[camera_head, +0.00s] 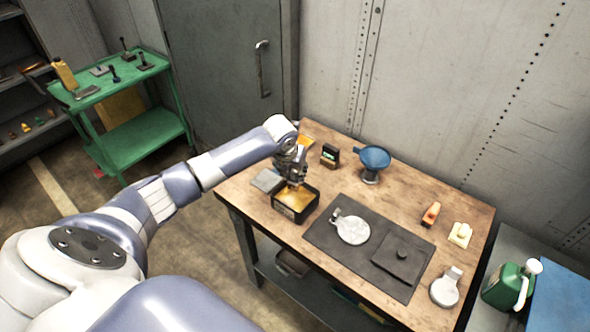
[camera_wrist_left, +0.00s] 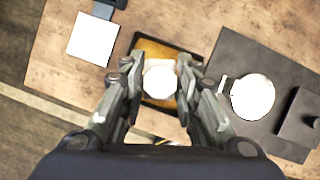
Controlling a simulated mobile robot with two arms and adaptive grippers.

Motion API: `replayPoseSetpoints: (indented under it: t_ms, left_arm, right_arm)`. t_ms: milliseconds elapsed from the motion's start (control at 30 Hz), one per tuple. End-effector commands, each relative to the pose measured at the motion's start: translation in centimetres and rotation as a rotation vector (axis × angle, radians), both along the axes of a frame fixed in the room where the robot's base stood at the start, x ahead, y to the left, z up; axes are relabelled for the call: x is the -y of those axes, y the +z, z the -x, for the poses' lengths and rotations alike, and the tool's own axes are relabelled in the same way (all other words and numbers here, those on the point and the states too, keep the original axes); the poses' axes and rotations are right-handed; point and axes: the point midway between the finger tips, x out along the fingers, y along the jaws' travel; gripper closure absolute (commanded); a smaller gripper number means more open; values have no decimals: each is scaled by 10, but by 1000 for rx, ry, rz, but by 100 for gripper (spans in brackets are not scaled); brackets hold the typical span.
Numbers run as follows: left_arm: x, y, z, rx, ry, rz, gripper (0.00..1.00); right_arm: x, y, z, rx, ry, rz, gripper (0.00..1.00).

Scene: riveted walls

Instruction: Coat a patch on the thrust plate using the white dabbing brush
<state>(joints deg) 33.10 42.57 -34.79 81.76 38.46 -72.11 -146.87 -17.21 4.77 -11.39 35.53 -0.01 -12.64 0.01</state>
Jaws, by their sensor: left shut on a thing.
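My left gripper (camera_head: 292,182) is above a black open-topped box (camera_head: 284,211) with amber contents, near the left end of the workbench. In the left wrist view, its fingers (camera_wrist_left: 160,84) are on both sides of a round white piece (camera_wrist_left: 158,82), which looks like the top of the white dabbing brush. The brush's lower end is hidden, so I cannot tell whether it touches the contents. A round pale metal plate with a small tab, seemingly the thrust plate (camera_head: 353,230), lies on a dark mat (camera_head: 325,238). It also shows in the left wrist view (camera_wrist_left: 252,96). My right gripper is out of view.
A dark square block with a knob (camera_head: 401,262) is on the mat. A blue funnel-like item (camera_head: 373,158), an orange tool (camera_head: 431,214), a pale yellow piece (camera_head: 460,234) and a white round item (camera_head: 445,288) stand around it. A green cart (camera_head: 140,150) is at the left.

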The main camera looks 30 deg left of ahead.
Motion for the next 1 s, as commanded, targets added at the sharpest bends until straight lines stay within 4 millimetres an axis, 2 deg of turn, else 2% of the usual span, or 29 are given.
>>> replayPoseSetpoints:
  t_ms: [600, 1000]
  left_arm:
    - [0, -57, 0, 0, 0, 0, 100]
    - [0, -58, 0, 0, 0, -1, 100]
  right_arm:
    - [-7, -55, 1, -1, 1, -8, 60]
    - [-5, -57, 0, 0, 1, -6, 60]
